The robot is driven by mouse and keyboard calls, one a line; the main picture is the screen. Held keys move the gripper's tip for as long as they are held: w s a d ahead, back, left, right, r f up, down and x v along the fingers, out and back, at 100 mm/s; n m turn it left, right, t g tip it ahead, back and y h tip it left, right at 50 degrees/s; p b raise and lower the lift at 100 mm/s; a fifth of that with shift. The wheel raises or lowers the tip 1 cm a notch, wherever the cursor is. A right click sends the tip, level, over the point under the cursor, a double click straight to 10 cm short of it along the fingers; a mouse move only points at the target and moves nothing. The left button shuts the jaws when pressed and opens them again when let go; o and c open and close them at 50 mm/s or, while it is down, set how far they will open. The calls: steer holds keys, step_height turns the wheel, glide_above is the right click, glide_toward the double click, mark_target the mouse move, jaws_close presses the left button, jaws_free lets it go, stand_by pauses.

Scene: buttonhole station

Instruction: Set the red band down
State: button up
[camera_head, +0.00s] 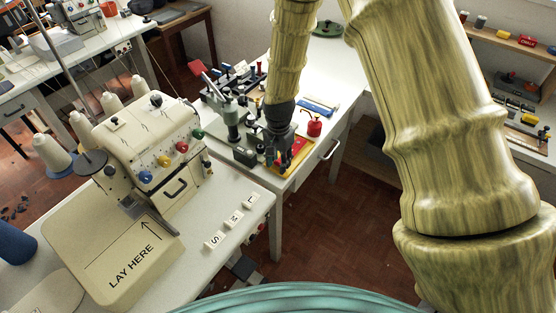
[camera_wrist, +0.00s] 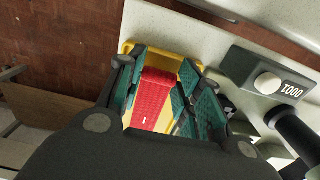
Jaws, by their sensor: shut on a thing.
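My gripper (camera_head: 275,158) is low over the far white table in the head view. In the wrist view my gripper (camera_wrist: 163,82) has its teal-padded fingers on either side of the red band (camera_wrist: 150,102) and is shut on it. The band looks like a flat red strip with a small white mark near its lower end. It lies over a yellow tray or plate (camera_wrist: 128,47), whose edges show around it. I cannot tell whether the band touches the yellow surface. In the head view the yellow piece (camera_head: 284,171) shows beside the gripper, partly hidden by it.
A grey box marked 1000 with a white button (camera_wrist: 268,83) stands close right in the wrist view. In the head view a red pot (camera_head: 314,128), a green-grey device (camera_head: 230,115) and blue strips (camera_head: 318,105) are nearby. A sewing machine (camera_head: 150,150) stands on the nearer table.

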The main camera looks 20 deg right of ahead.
steer(key=shift+s+f, duration=0.15)
steer(key=shift+f, duration=0.1)
steer(key=o, duration=0.9)
steer(key=shift+f, duration=0.2)
steer(key=shift+c, duration=0.2)
steer(key=shift+r, duration=0.15)
steer(key=shift+r, duration=0.55)
step_height(320, 180, up, 12)
steer(key=b, duration=0.2)
steer(key=shift+r, duration=0.1)
